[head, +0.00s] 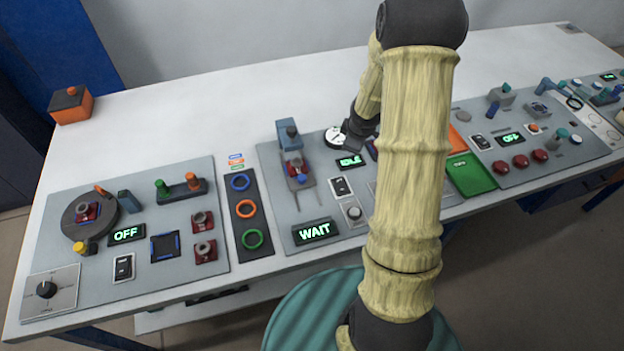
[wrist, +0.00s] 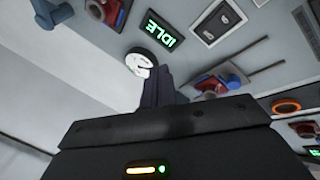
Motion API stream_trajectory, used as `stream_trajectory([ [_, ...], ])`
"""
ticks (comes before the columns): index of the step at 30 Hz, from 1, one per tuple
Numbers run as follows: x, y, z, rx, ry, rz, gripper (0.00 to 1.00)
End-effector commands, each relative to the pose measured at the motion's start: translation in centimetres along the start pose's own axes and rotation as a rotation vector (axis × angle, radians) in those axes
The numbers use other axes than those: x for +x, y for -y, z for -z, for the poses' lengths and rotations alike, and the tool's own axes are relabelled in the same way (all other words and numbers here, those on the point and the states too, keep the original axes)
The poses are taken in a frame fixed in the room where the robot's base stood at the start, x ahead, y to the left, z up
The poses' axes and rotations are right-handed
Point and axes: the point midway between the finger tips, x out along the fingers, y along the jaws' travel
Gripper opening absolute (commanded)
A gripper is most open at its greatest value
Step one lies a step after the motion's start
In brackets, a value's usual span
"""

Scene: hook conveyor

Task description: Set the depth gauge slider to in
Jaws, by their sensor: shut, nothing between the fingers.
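A round white dial gauge (head: 335,137) stands on the middle panel, beside the green IDLE display (head: 351,161). Both also show in the wrist view, the dial (wrist: 141,63) and the display (wrist: 165,28). My gripper (head: 352,143) is close to the right side of the dial, with its dark fingers (wrist: 158,82) together and nothing between them. In the wrist view the fingertips overlap the dial's edge; I cannot tell whether they touch it. No slider labelled "in" can be made out; my arm hides part of the panel to the right.
A blue-grey press-like fixture (head: 288,135) stands left of the dial. A rocker switch (head: 340,186), a knob (head: 353,213) and a WAIT display (head: 315,232) lie nearer on the panel. Coloured rings (head: 246,209) lie further left. The table behind the panels (head: 200,110) is mostly clear.

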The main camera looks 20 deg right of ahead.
Motion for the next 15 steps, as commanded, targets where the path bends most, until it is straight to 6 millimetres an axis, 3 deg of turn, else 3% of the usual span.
stream_trajectory([
  [5, 0.1, 3.6, -1.2, -0.322, -0.194, 0.068, 0.0],
  [9, -1.0, 7.8, -1.5, -0.545, -0.391, 0.132, 0.0],
  [12, -2.2, 10.4, -1.5, -0.653, -0.516, 0.167, 0.0],
  [15, -3.0, 11.8, -1.5, -0.707, -0.587, 0.183, 0.0],
])
